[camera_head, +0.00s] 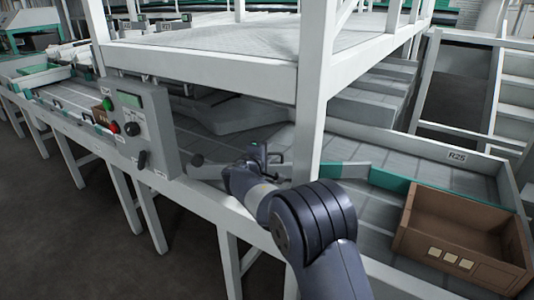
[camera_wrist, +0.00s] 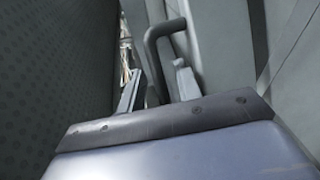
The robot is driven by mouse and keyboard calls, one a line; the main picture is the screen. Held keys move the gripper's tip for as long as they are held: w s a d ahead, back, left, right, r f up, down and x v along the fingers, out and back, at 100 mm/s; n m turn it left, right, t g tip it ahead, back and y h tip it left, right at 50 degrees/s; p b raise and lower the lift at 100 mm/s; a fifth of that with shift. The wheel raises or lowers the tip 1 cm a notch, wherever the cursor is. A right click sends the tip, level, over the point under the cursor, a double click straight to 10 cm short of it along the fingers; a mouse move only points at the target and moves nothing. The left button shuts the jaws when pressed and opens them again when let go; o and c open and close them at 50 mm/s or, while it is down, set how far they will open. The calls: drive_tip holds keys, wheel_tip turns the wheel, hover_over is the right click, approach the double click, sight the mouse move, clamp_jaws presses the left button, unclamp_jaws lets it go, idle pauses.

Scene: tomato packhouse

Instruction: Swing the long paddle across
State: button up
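A long grey bar with a green edge (camera_head: 345,173), which looks like the paddle, lies across the grey belt just right of my gripper. My gripper (camera_head: 262,153) is over the belt, left of the post. A dark bent handle (camera_wrist: 163,35) stands up between my two fingers (camera_wrist: 158,88) in the wrist view. The fingers look apart, with a gap between the handle and the right finger. Whether the handle joins the bar cannot be seen.
A grey control box (camera_head: 140,130) with green and red buttons stands on the near rail, left of my gripper. A white post (camera_head: 312,100) rises close to my wrist. A brown open crate (camera_head: 455,255) sits at the right, by the R25 sign (camera_head: 457,157).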

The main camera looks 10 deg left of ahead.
drive_tip(key=p+v, duration=0.1)
drive_tip(key=v, duration=0.9)
drive_tip(key=shift+s+r+p, duration=0.15)
drive_tip(key=shift+s+p, duration=0.25)
drive_tip(key=b+x, duration=0.1)
drive_tip(key=x, duration=0.8)
drive_tip(key=shift+w+f+b, duration=0.25)
drive_tip(key=shift+w+b, duration=0.05)
drive_tip(key=shift+b, duration=0.05)
drive_tip(key=shift+w+d, duration=0.1)
drive_tip(key=shift+w, duration=0.4)
drive_tip(key=shift+s+h, duration=0.25)
drive_tip(key=shift+h, duration=0.05)
